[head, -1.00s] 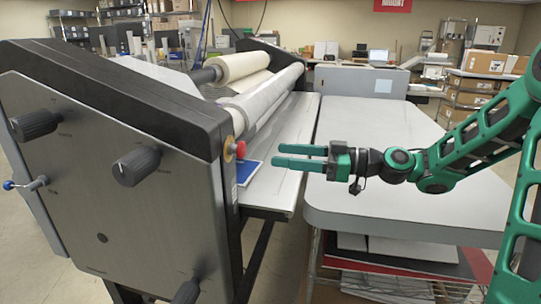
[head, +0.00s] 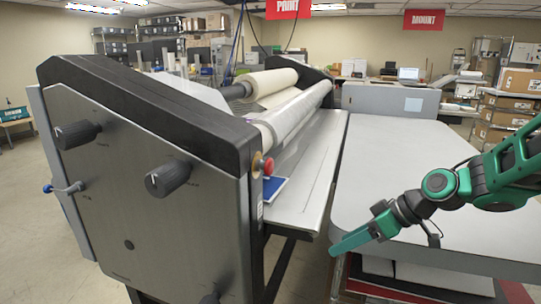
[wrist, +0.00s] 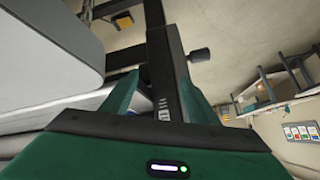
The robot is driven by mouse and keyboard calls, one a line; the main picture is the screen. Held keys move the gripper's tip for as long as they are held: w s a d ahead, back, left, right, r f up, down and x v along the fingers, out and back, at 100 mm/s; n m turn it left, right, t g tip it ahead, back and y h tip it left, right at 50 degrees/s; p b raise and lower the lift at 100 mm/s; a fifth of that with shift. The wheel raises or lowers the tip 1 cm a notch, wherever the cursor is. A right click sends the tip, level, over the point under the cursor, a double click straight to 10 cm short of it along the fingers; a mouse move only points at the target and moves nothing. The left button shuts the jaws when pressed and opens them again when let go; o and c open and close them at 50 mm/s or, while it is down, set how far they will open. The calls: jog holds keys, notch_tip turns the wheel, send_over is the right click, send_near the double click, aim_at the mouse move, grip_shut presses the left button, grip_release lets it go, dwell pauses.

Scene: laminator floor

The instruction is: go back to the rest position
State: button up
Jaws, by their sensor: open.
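My gripper (head: 350,243) is at the lower right of the head view, over the near left corner of the grey-topped table (head: 400,160). It points down and to the left, and nothing shows in it. In the wrist view the two green fingers (wrist: 160,92) stand apart with empty space between them. The view past them shows the table edge at the left, dark framework in the middle and floor. The fingertips are apart from the laminator (head: 150,190).
The laminator carries a red button (head: 268,166), black knobs and rolls of film (head: 300,110). A blue panel (head: 274,189) lies on its feed shelf (head: 305,205). Shelves with boxes (head: 515,90) stand at the back right. Open floor (head: 25,200) lies at the far left.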

jog(key=s+d+m+g+h, duration=0.2)
jog(key=s+d+m+h, duration=0.1)
jog(key=s+d+m, duration=0.4)
jog(key=s+d+m+g+h, duration=0.1)
jog(key=s+d+m+h, duration=0.3)
jog(key=s+d+m, duration=0.4)
jog(key=s+d, duration=0.6)
jog(key=s, duration=0.5)
jog(key=shift+r+g+h, duration=0.3)
jog(key=shift+g, duration=0.1)
jog(key=shift+w+f, duration=0.25)
jog(key=shift+w, duration=0.4)
jog(key=shift+a, duration=0.1)
